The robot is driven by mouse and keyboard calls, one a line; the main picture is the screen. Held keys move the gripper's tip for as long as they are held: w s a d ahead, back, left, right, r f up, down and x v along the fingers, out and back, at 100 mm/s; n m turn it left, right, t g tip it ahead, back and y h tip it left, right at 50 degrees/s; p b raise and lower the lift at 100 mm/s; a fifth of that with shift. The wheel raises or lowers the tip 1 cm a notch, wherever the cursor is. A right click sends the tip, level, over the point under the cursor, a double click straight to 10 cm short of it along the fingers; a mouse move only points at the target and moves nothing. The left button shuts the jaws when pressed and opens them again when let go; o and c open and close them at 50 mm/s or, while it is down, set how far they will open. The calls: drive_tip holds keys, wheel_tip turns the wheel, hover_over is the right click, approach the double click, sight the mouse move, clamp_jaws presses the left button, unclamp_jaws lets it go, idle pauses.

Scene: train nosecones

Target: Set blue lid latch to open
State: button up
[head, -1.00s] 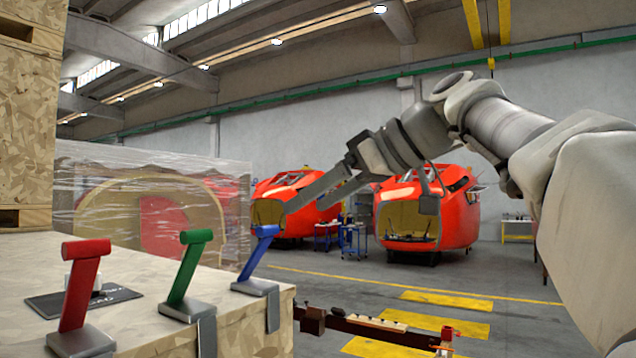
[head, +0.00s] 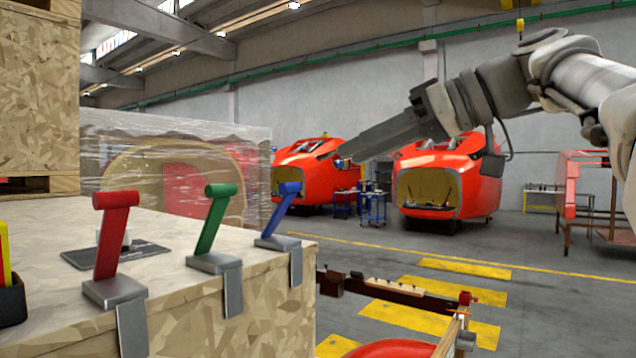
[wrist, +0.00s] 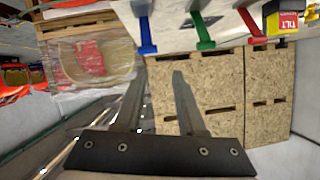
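The blue lid latch (head: 278,216) has a blue handle on a grey base at the right end of the pale crate top (head: 175,215). Its handle stands up, tilted toward upper right in the head view. The latch also shows at top centre in the wrist view (wrist: 147,32). My gripper (head: 346,152) points left in the head view, its tips right of and above the blue handle, apart from it. In the wrist view my gripper (wrist: 159,76) has its two fingers spread with nothing between them. In the head view the fingers overlap.
A green latch (head: 213,230) and a red latch (head: 112,245) stand left of the blue one. A yellow handle (head: 6,260) shows at the left edge. Stacked wooden boxes (head: 40,95) rise behind. Open floor with yellow stripes lies right of the crate.

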drive_tip(key=f+m+y+b, duration=0.1)
drive_tip(key=f, duration=0.1)
drive_tip(key=f+m+y+b, duration=0.1)
drive_tip(key=f+m+y, duration=0.1)
drive_tip(key=a+f+m+y+b, duration=0.1)
drive_tip(key=f, duration=0.1)
drive_tip(key=shift+s+m, duration=0.3)
drive_tip(key=shift+m, duration=0.1)
clamp_jaws()
drive_tip(key=m+t+y+b, duration=0.35)
drive_tip(key=m+t, duration=0.35)
drive_tip(key=m, duration=0.5)
approach(295, 189)
drive_tip(key=shift+h, duration=0.45)
drive_tip(key=p+x, duration=0.2)
drive_tip(key=x, duration=0.1)
drive_tip(key=p+x, duration=0.2)
drive_tip(key=shift+a+r+p, duration=0.25)
drive_tip(key=shift+r+p, duration=0.05)
drive_tip(key=shift+r, duration=0.25)
drive_tip(key=shift+w+a+r, duration=0.1)
drive_tip(key=shift+w+a, duration=0.25)
drive_tip(key=shift+a, duration=0.05)
drive_tip(key=shift+r, duration=0.1)
